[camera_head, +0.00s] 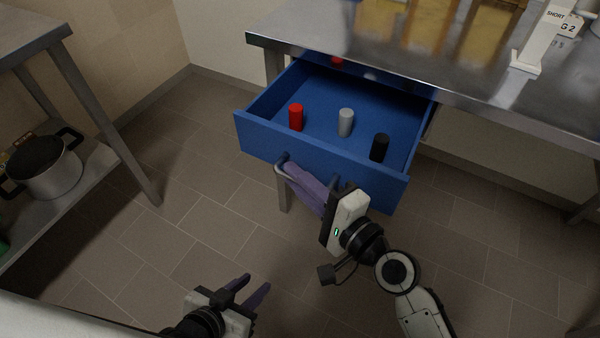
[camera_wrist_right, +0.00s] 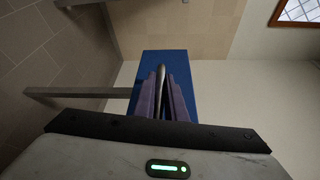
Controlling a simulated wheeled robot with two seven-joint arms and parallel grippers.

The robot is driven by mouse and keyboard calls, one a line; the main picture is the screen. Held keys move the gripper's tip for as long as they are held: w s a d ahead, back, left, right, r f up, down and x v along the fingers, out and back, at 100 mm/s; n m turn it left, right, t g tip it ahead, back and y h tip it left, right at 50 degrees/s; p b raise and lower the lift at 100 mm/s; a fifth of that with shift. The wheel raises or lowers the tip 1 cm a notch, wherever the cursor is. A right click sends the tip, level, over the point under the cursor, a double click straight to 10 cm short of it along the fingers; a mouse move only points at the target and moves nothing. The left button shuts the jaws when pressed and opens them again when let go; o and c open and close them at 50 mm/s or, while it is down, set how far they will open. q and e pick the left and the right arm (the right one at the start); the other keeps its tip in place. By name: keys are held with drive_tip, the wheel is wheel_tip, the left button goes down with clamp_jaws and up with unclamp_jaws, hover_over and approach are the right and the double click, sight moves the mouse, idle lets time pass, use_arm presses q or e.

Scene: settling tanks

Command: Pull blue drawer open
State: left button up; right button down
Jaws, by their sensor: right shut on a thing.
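The blue drawer (camera_head: 262,142) hangs open under the metal table in the head view. A red cylinder (camera_head: 296,117), a grey cylinder (camera_head: 345,122) and a black cylinder (camera_head: 379,147) stand in it. My right gripper (camera_head: 284,166) is shut on the drawer's metal handle (camera_head: 279,172) at the drawer front. In the right wrist view the purple fingers close around the handle (camera_wrist_right: 161,76), with the blue drawer front (camera_wrist_right: 185,63) behind. My left gripper (camera_head: 253,286) is open and empty, low over the floor, apart from the drawer.
The metal table (camera_head: 440,75) stands above the drawer, with a white stand (camera_head: 540,40) on it. Another metal table at the left has a pot (camera_head: 48,168) on its lower shelf. The tiled floor (camera_head: 180,225) between is clear.

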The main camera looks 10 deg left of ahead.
drive_tip(key=c, duration=1.8)
unclamp_jaws()
drive_tip(key=v, duration=1)
drive_tip(key=shift+s+d+b, duration=0.1)
drive_tip(key=shift+b, duration=0.25)
